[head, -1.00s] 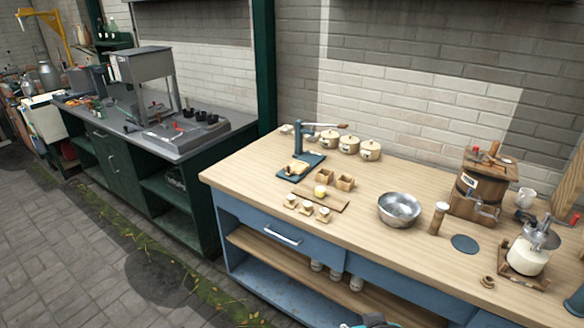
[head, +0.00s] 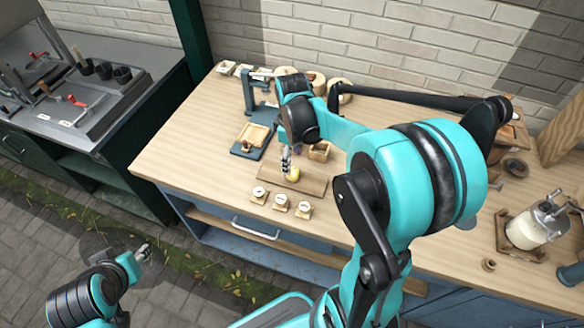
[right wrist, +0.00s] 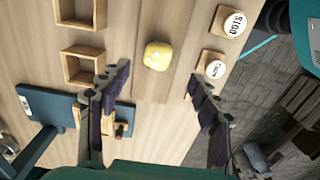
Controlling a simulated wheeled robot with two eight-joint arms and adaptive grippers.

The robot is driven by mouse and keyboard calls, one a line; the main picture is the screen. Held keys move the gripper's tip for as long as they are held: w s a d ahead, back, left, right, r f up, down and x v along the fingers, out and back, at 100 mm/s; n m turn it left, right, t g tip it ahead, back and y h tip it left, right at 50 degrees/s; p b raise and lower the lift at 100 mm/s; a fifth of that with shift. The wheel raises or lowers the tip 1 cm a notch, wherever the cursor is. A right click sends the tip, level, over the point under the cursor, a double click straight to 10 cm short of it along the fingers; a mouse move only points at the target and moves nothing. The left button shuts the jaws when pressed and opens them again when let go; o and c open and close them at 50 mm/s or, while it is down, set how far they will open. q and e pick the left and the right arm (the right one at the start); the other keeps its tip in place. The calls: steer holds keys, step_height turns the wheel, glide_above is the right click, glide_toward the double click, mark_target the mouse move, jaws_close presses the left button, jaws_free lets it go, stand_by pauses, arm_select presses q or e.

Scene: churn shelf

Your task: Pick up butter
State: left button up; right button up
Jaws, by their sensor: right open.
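The butter is a small pale yellow lump (head: 294,173) on a flat wooden board (head: 314,185) in the head view. In the right wrist view the butter (right wrist: 157,56) lies ahead, between the lines of the two fingers. My right gripper (head: 287,160) is over the board, close to the butter, and partly covers it in the head view. In the right wrist view its fingers (right wrist: 153,80) are spread apart with nothing between them. My left gripper (head: 143,252) is off the table at the lower left, over the floor; its jaw state is unclear.
Labelled round-topped wooden blocks (head: 280,202) stand at the table's front edge, beside the board. A blue-based press (head: 247,150) stands left of the butter. Small open wooden boxes (right wrist: 80,65) are near. A glass jar churn (head: 528,230) is far right.

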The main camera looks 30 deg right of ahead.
mark_target(293, 172)
steer(key=shift+d+f, duration=0.1)
steer(key=shift+f, duration=0.35)
step_height(293, 172, down, 3)
steer(key=shift+w+r+b, duration=0.1)
steer(key=shift+r+b, duration=0.05)
steer(key=shift+b, duration=0.6)
step_height(293, 172, down, 4)
steer(key=shift+d+r+b, duration=0.1)
steer(key=shift+r+b, duration=0.05)
steer(key=shift+b, duration=0.85)
steer(key=shift+w+f, duration=0.1)
steer(key=shift+f, duration=0.3)
steer(key=shift+r, duration=0.1)
steer(key=shift+c, duration=0.9)
steer(key=c, duration=1.1)
